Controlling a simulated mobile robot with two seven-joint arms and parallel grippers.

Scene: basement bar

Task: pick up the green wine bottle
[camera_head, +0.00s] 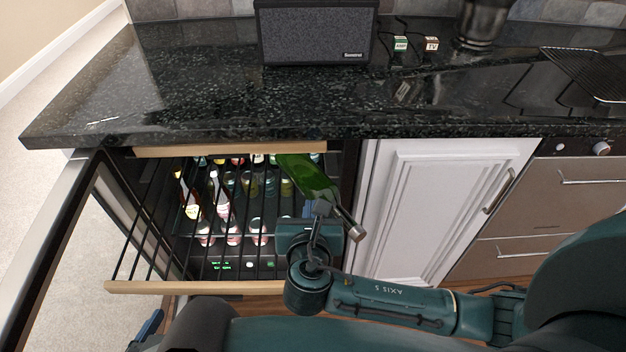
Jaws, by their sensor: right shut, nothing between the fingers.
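The green wine bottle (303,176) lies on the upper wire rack of the open drinks fridge, at its right side. Its neck points out toward me and down to the right, ending in a dark and metallic-looking tip. My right gripper (319,208) is at the bottle's neck, overlapping it in the picture. Its fingers are shut with nothing between them; whether they touch the glass I cannot tell. Part of the neck is hidden behind the gripper. At the lower left, a small blue part, perhaps of my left gripper (149,326), shows; its fingers cannot be made out.
The fridge door (50,255) stands open at the left. A white cabinet door (435,200) is at the right.

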